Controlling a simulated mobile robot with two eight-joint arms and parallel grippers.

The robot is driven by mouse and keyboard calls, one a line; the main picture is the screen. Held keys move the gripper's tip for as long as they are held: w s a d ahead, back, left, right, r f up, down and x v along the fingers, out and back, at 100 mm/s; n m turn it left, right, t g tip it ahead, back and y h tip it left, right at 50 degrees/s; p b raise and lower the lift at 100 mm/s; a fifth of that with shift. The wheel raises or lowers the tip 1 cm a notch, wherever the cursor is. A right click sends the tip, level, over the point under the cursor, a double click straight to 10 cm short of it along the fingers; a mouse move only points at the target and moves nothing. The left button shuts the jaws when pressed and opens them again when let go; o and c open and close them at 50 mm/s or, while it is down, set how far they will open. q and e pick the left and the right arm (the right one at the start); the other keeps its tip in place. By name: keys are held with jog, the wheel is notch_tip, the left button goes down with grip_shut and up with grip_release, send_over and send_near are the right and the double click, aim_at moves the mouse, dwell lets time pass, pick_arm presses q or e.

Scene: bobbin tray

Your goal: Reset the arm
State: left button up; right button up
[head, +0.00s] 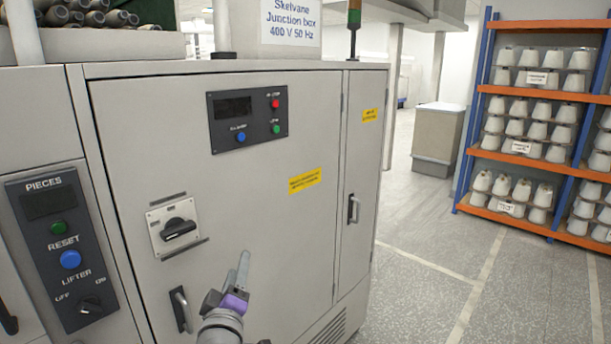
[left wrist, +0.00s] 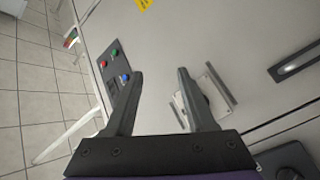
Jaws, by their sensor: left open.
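My left gripper (head: 242,264) is in front of the lower part of a grey cabinet door (head: 310,230), with its fingers pointing up in the head view. In the left wrist view its two fingers (left wrist: 160,72) are apart with nothing between them. The rotary switch (head: 178,230) with a black knob is up and left of the gripper; in the left wrist view its plate (left wrist: 216,84) shows partly behind the right-hand finger. A door handle (head: 181,309) is left of the gripper. My right gripper is not in view.
A button panel (head: 247,116) is high on the door. A second panel (head: 66,250) at left carries a blue RESET button (head: 70,260) and a LIFTER knob (head: 90,306). Clear floor (head: 430,310) lies to the right, before a rack (head: 540,88) of white cones.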

pick_arm(q)
jog(key=s+d+f+m+g+h, duration=0.35)
jog(key=s+f+m, duration=0.35)
jog(key=f, duration=0.3)
jog(key=s+a+f+m+g+y, duration=0.1)
jog(key=s+a+f+m+g, duration=0.1)
jog(key=s+f, duration=0.7)
jog(key=s+a+f+m+g+y, duration=0.1)
jog(key=s+a+f+m+g, duration=0.1)
jog(key=s+a+f+g, duration=0.3)
jog(key=s+f+g, duration=0.2)
jog(key=s+f, duration=0.1)
jog(key=s, duration=0.1)
jog(key=shift+s+f+m, duration=0.3)
jog(key=shift+f, duration=0.1)
jog(key=shift+y, duration=0.25)
